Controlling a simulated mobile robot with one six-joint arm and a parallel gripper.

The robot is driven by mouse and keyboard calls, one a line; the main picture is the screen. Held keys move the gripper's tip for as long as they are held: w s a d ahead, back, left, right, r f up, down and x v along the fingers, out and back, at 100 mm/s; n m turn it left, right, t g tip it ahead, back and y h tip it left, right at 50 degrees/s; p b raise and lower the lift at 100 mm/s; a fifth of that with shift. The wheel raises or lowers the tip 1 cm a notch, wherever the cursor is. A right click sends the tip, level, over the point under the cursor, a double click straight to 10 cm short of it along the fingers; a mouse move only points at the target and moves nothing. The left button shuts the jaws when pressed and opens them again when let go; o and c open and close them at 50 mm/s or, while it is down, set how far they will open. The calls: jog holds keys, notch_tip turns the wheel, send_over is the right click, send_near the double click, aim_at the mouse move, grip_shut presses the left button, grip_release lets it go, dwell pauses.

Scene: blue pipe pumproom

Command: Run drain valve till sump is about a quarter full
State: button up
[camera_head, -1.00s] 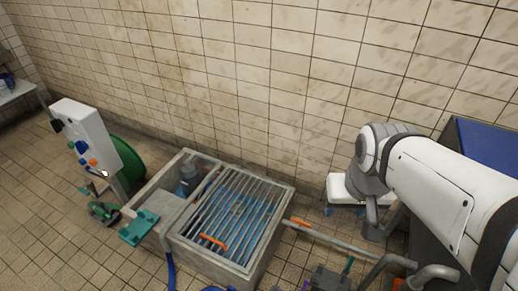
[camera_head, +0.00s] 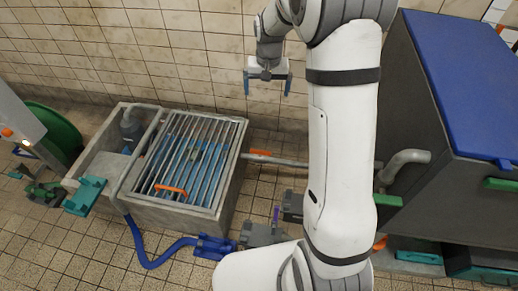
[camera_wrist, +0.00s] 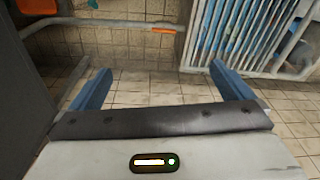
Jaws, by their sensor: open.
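The sump (camera_head: 236,180) is a concrete basin with a grey bar grate (camera_head: 205,160) on top. Blue shows under the bars; I cannot tell the water level. The grate also shows in the wrist view (camera_wrist: 235,35). A grey pipe (camera_head: 292,163) runs from the sump toward the dark tank. An orange lever (camera_head: 260,153) lies along this pipe, probably the drain valve's handle; it also shows in the wrist view (camera_wrist: 163,30). My gripper (camera_head: 268,84) is open and empty, blue fingers apart, above and behind the lever in the head view. Its fingers frame bare floor in the wrist view (camera_wrist: 160,75).
The dark tank (camera_head: 440,110) with a blue lid stands at the right. A blue hose (camera_head: 150,262) and grey blocks (camera_head: 262,235) lie on the floor in front. An orange handle (camera_head: 171,190) sits on the grate. A tiled wall closes the back.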

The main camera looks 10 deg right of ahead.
jog(key=w+f+m+b, duration=0.1)
jog(key=w+f+b, duration=0.3)
jog(key=f, duration=0.7)
jog(key=w+f+b, duration=0.2)
jog(key=w+f, duration=0.4)
jog(key=f, duration=0.5)
jog(key=m+g+b, duration=0.1)
jog(key=b, duration=0.3)
send_over(260, 151)
notch_tip(260, 151, down, 16)
notch_tip(260, 151, down, 10)
jog(key=b, duration=0.2)
jog(key=shift+d+b, duration=0.15)
jog(key=shift+b, duration=0.25)
jog(key=c, duration=0.6)
